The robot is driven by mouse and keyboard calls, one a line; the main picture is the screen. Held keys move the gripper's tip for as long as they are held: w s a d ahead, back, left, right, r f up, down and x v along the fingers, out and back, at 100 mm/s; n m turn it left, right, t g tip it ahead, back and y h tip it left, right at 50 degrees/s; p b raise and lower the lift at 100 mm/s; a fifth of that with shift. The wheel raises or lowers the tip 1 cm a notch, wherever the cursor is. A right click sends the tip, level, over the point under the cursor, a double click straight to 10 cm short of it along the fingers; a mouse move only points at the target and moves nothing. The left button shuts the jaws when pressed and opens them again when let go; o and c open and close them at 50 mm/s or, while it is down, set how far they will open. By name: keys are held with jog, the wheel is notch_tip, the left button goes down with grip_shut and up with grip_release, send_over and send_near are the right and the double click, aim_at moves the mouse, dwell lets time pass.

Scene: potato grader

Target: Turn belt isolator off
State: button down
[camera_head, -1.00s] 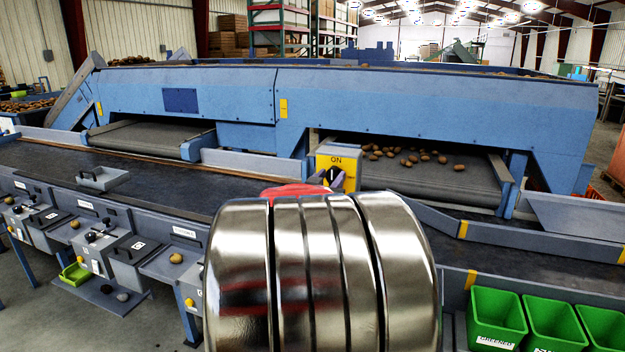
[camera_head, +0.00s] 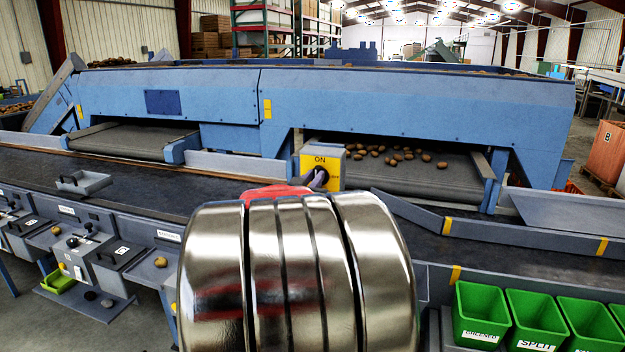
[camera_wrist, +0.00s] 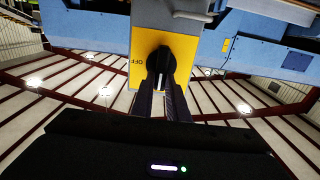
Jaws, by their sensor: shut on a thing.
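The belt isolator is a yellow box (camera_head: 335,170) on the grader's front, labelled ON at its top in the head view. In the upside-down wrist view its yellow plate (camera_wrist: 137,75) carries OFF left of a black rotary knob (camera_wrist: 155,62). My gripper (camera_wrist: 165,85) is at the knob, its dark fingers shut on it. A small white mark shows low on the knob there, between the fingers. In the head view my gripper (camera_head: 318,180) covers most of the knob, and my shiny arm fills the bottom centre. ON is hidden in the wrist view.
The blue grader (camera_head: 400,105) spans the back, with potatoes (camera_head: 395,153) on its belt right of the isolator. A dark conveyor (camera_head: 140,188) crosses in front. Green bins (camera_head: 480,310) stand at lower right, and grey control boxes (camera_head: 95,255) line the left.

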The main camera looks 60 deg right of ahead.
jog(key=shift+d+m, duration=0.25)
jog(key=shift+m, duration=0.05)
jog(key=shift+s, duration=0.1)
jog(key=m, duration=0.4)
jog(key=s+m, duration=0.1)
jog(key=m, duration=0.3)
jog(key=f+m, duration=0.1)
jog(key=m, duration=0.4)
jog(key=shift+s+d, duration=0.15)
jog(key=shift+s, duration=0.15)
jog(key=shift+f+m, duration=0.2)
jog(key=shift+m, duration=0.95)
jog(key=shift+f+m, duration=0.2)
jog(key=shift+m, duration=0.95)
jog(key=shift+s, duration=0.1)
jog(key=shift+f, duration=0.1)
